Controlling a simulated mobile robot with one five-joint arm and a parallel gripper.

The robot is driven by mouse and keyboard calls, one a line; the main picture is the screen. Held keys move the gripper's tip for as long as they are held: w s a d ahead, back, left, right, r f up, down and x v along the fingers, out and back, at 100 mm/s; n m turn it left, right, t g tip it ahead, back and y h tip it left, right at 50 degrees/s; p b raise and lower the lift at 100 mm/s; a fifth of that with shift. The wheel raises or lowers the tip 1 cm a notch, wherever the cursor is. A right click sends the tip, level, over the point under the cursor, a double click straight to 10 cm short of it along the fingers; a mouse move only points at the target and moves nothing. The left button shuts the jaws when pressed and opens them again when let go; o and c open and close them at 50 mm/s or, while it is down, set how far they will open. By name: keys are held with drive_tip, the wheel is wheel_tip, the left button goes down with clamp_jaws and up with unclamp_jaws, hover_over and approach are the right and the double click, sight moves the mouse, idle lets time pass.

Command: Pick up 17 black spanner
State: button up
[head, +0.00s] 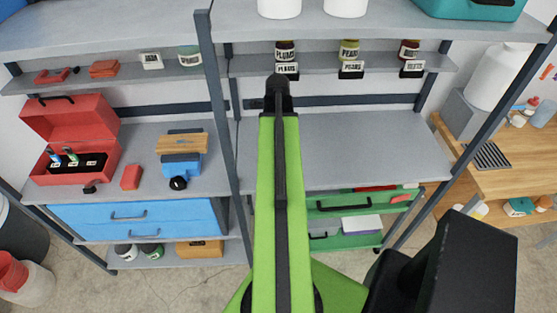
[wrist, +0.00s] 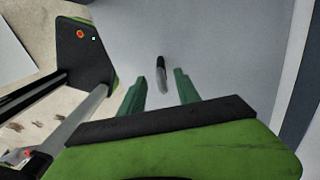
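In the wrist view, my gripper (wrist: 160,72) is open, with its two green fingers well apart. A small, thin item (wrist: 161,77), black at the far end and grey nearer, shows between the fingers over a plain grey surface. It may be the black spanner, but it is too small to tell, and no number is readable. I cannot tell whether it is level with the fingertips or farther off. In the head view, my green arm reaches up the middle and hides part of the grey shelf (head: 350,150); my gripper and the small item do not show there.
An open red toolbox (head: 70,125) stands on the left shelf beside a blue vise-like tool (head: 180,165). Labelled jars (head: 285,50) line the upper shelf. A grey post (head: 215,90) rises left of my arm. A wooden bench (head: 515,180) is at right.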

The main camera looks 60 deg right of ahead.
drive_tip(key=f+b, duration=0.5)
drive_tip(key=shift+s+d+f, duration=0.1)
drive_tip(key=shift+d+f, duration=0.05)
drive_tip(key=shift+d, duration=0.05)
clamp_jaws()
